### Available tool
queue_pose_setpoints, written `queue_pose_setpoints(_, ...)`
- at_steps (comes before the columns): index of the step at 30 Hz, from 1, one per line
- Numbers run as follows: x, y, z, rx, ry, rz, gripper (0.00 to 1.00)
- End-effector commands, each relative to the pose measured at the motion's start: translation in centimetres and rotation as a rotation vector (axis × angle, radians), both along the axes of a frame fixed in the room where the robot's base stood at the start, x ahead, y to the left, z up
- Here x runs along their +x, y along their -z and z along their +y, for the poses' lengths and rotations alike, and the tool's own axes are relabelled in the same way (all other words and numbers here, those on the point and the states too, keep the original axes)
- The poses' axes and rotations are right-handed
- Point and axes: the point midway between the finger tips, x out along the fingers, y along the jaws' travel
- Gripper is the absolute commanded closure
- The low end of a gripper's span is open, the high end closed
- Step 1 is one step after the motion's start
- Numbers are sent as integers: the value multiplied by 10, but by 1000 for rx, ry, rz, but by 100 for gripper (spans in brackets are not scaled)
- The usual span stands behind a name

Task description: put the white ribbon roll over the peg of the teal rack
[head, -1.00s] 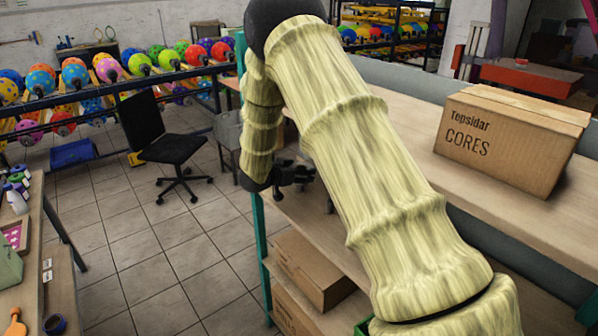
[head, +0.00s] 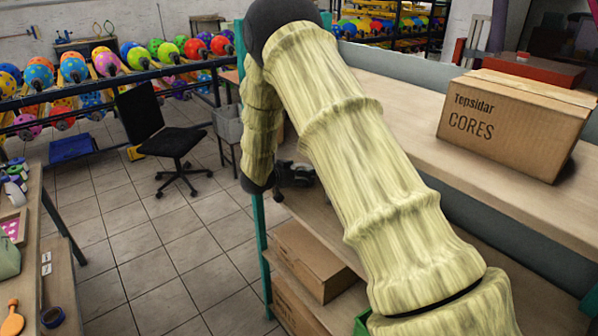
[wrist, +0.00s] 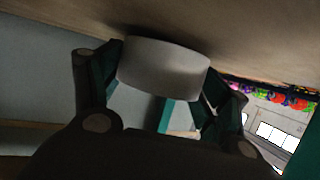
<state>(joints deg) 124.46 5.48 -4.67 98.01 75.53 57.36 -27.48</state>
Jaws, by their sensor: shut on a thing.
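The white ribbon roll (wrist: 165,70) is between the fingers of my gripper (wrist: 160,85) in the wrist view, close under a wooden board. It looks grey in the shade. The fingers are shut on its sides. In the head view my gripper (head: 295,174) is a dark shape between the shelves, partly behind my arm, and the roll cannot be made out there. The teal rack shows by its upright post (head: 260,235) and wooden shelves (head: 325,232). Its peg cannot be made out in either view.
A cardboard box (head: 515,125) marked CORES stands on the top board. More boxes (head: 310,262) lie on the lower shelf. A black chair (head: 165,135) and open tiled floor are left of the rack. A worktable (head: 62,285) stands at the far left.

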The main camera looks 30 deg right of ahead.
Motion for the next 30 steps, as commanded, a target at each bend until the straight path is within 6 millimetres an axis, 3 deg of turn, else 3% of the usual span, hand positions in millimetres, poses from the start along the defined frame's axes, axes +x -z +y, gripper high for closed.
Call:
queue_pose_setpoints(13, 0, 4, 0, 0, 0, 0, 54)
queue_pose_setpoints(14, 0, 4, 0, 0, 0, 0, 19)
queue_pose_setpoints(17, 0, 4, 0, 0, 0, 0, 1)
queue_pose_setpoints(30, -1, 4, 2, 0, 0, 0, 0)
